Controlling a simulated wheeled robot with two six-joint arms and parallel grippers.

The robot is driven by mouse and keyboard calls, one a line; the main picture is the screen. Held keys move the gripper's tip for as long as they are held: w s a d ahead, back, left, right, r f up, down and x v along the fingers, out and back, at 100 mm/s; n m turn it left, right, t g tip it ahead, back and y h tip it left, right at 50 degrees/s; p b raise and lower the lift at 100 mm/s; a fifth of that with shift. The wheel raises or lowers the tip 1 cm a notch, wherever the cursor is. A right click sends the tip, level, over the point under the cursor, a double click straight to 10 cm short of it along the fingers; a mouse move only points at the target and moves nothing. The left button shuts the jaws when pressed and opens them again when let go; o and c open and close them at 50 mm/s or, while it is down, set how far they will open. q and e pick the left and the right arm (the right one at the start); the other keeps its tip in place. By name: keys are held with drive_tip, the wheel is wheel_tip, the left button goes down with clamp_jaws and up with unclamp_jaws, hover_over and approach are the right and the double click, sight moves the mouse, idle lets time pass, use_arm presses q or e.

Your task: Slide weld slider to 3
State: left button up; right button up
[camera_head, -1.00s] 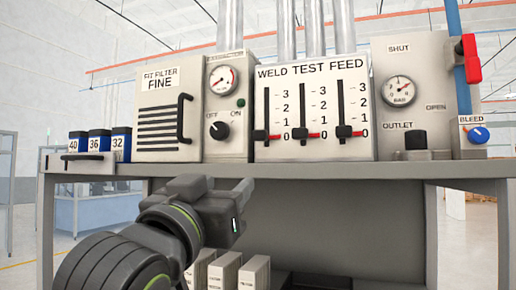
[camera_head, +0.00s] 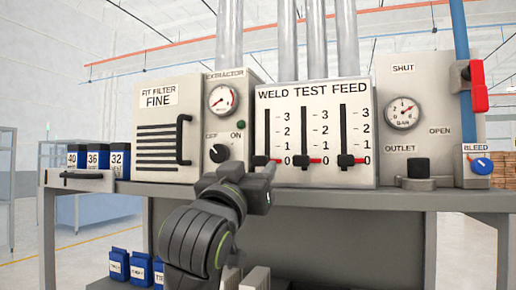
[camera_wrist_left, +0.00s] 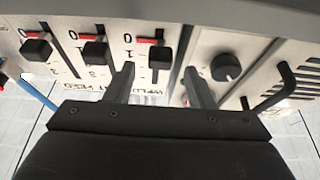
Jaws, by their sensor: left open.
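The white panel (camera_head: 345,92) reads WELD TEST FEED and has three vertical sliders. The weld slider (camera_head: 259,160) is the leftmost, its black knob at the bottom by 0. The test slider (camera_head: 303,161) and feed slider (camera_head: 346,160) also sit at 0. My left gripper (camera_head: 268,178) is just below and in front of the weld knob, partly covering that area. The left wrist view, upside down, shows its open fingers on either side of the weld slider knob (camera_wrist_left: 160,58). I cannot tell whether they touch it. My right gripper is not in view.
Left of the panel is the extractor box with an OFF/ON knob (camera_head: 219,153) and gauge, then the filter box with a black handle (camera_head: 183,140). A gauge panel (camera_head: 407,110) stands on the right.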

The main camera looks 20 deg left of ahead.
sight(259, 163)
use_arm(q)
drive_tip(key=shift+p+x, duration=0.7)
drive_tip(key=shift+x, duration=1.2)
drive_tip(key=shift+c, duration=0.3)
clamp_jaws()
